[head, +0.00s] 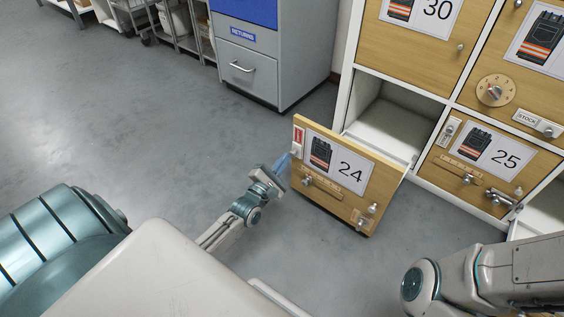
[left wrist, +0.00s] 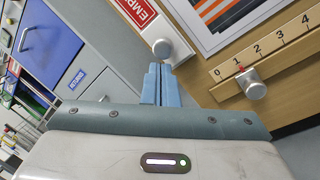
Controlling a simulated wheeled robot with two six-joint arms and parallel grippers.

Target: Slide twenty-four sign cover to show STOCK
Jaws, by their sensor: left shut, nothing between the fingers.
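The wooden front numbered 24 (head: 338,199) stands open, swung out from its white cell. Its sign (head: 299,135) is at the upper left corner and shows red. In the left wrist view the sign (left wrist: 138,12) reads "EMP", with the rest cut off. A pale cover with a round metal knob (left wrist: 162,48) sits by the lower end of the red part. My left gripper (head: 288,159) is shut and empty, its blue fingertips (left wrist: 161,70) just below the knob; I cannot tell whether they touch it. My right gripper is out of view.
A slider with a knob (left wrist: 255,88) on a numbered scale is to the right of my left fingers. Door 25 (head: 482,160) stands to the right of 24. A grey cabinet labelled RETURNS (head: 265,70) is behind. The floor to the left is clear.

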